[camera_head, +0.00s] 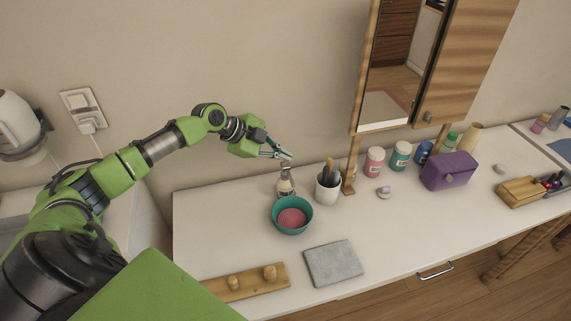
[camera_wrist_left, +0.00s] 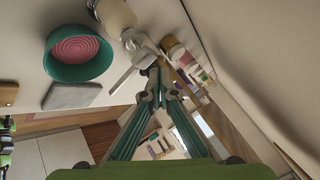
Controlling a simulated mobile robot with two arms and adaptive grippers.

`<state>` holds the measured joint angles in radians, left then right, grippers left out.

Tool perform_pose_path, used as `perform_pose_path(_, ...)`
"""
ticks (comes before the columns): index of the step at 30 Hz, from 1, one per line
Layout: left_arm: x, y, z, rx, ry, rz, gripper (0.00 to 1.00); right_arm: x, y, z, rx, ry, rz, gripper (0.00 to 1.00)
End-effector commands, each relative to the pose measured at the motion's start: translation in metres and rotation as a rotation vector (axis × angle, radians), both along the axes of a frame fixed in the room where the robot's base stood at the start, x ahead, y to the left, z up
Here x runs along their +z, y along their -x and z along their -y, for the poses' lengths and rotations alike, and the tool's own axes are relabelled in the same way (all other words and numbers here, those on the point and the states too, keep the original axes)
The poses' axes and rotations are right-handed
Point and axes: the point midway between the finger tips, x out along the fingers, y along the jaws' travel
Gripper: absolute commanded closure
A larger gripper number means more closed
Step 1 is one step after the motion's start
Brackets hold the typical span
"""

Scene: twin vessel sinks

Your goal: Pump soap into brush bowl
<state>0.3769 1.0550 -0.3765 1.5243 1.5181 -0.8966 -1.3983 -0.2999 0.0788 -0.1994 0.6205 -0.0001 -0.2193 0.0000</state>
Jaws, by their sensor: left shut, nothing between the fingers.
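A teal bowl (camera_head: 279,227) with a pink ridged inside stands on the white counter. It also shows at the upper left of the left wrist view (camera_wrist_left: 78,75). A soap dispenser (camera_head: 285,187) with a pump top stands just behind the bowl. In the left wrist view its pale body and pump (camera_wrist_left: 116,15) show at the top. My left gripper (camera_head: 287,155) is shut and empty, just above the dispenser's pump. In the left wrist view its fingertips (camera_wrist_left: 156,82) meet close by the pump; I cannot tell if they touch it. My right gripper is not in view.
A white cup (camera_head: 328,190) with brushes stands right of the dispenser, by the wooden mirror cabinet's post. A grey slab (camera_head: 333,263) and a wooden board with knobs (camera_head: 245,283) lie in front. Jars (camera_head: 375,161) and a purple box (camera_head: 448,171) stand farther right.

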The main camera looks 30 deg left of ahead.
Motion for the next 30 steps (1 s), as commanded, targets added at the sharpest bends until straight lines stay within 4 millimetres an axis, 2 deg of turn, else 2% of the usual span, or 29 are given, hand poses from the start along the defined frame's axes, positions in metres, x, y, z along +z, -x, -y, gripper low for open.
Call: perform_pose_path(30, -0.0085, 0.0001, 0.0, 0.0, 0.0, 0.0, 1.0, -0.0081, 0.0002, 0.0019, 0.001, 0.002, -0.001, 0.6)
